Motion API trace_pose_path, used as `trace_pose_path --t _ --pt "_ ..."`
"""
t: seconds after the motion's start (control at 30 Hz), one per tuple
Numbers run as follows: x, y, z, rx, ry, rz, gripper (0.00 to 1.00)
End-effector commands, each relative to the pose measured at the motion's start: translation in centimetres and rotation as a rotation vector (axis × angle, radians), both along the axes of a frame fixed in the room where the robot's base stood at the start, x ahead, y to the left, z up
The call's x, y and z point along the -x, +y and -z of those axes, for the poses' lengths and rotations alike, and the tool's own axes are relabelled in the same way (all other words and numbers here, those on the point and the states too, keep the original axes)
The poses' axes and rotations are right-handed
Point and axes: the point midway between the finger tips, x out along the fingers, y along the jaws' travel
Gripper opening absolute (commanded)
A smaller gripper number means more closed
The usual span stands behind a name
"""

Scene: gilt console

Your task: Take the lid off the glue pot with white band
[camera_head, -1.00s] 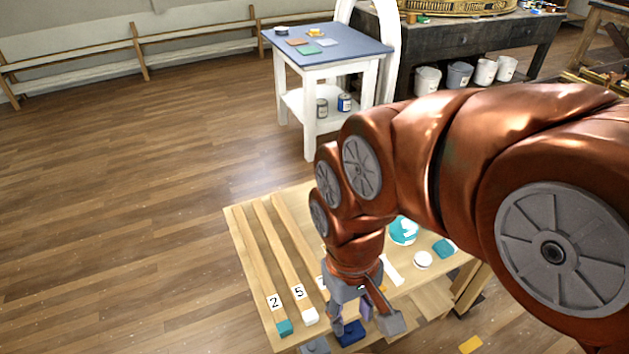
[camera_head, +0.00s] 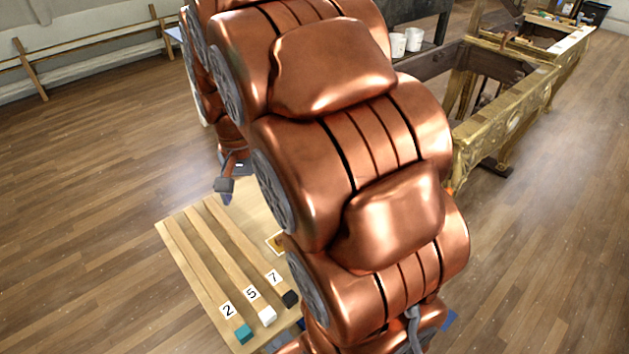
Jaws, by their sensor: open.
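No glue pot with a white band and no pot lid can be made out; my copper-coloured arm covers the middle of the view and most of the low wooden table (camera_head: 181,262). My gripper (camera_head: 226,192) hangs beyond the far end of the table in the picture, small and partly hidden by the arm. Its jaws are open and nothing shows between them.
On the table lie wooden strips with labels 2, 5 and 7 and a teal end block (camera_head: 243,334), a white one (camera_head: 267,316) and a black one (camera_head: 290,298). A gilt console frame (camera_head: 505,125) stands at right. White pots (camera_head: 397,45) stand behind.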

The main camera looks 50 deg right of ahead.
Motion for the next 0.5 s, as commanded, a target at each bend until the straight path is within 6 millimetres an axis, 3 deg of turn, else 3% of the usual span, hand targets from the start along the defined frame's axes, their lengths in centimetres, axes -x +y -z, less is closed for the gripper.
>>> trace_pose_path --t 0.2,0.5 --pt "-4.5 -5.0 1.6 0.030 -0.009 0.243 1.00" --pt "-9.6 -12.3 4.6 0.062 -0.028 0.563 1.00"
